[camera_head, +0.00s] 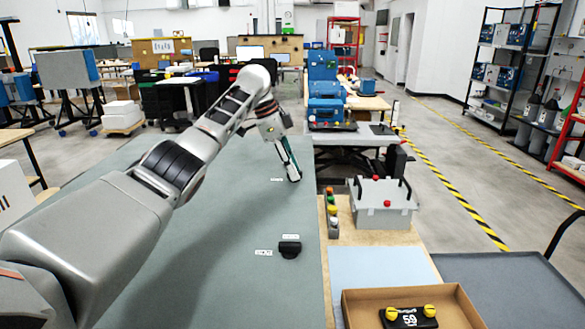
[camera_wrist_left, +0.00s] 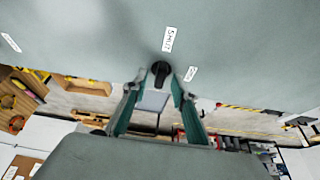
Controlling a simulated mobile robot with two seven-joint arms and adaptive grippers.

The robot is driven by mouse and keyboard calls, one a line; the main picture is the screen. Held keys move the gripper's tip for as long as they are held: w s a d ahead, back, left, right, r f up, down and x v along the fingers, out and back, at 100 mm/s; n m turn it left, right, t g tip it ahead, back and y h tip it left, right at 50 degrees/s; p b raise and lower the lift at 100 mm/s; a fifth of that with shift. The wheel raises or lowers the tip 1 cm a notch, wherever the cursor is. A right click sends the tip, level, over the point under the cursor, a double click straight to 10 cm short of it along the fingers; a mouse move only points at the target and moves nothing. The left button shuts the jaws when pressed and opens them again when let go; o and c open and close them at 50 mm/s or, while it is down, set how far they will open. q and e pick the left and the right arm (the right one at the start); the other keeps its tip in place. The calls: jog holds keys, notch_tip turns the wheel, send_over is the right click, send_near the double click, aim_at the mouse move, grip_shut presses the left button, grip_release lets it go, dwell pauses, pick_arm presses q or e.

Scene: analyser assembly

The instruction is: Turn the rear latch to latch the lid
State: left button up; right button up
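The wide grey-green lid surface (camera_head: 225,240) fills the middle of the head view. My left gripper (camera_head: 294,178) points down at its far right part, where the rear latch is hidden behind the fingers. In the left wrist view the rear latch (camera_wrist_left: 160,72) is a small black knob between the fingertips of my left gripper (camera_wrist_left: 156,88). The fingers are apart, with a visible gap on the left of the knob; contact on the right cannot be told. A SHUT label (camera_wrist_left: 169,38) and a second label (camera_wrist_left: 191,73) lie beside the latch. My right gripper is not in view.
A second black latch (camera_head: 290,247) with two labels sits nearer on the surface. To the right are a button strip (camera_head: 333,215), a grey box with black handles (camera_head: 383,213) and a cardboard tray (camera_head: 448,300). The surface left of the latches is clear.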

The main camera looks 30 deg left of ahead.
pick_arm(q)
jog(key=v, duration=1.2)
dwell(0.6)
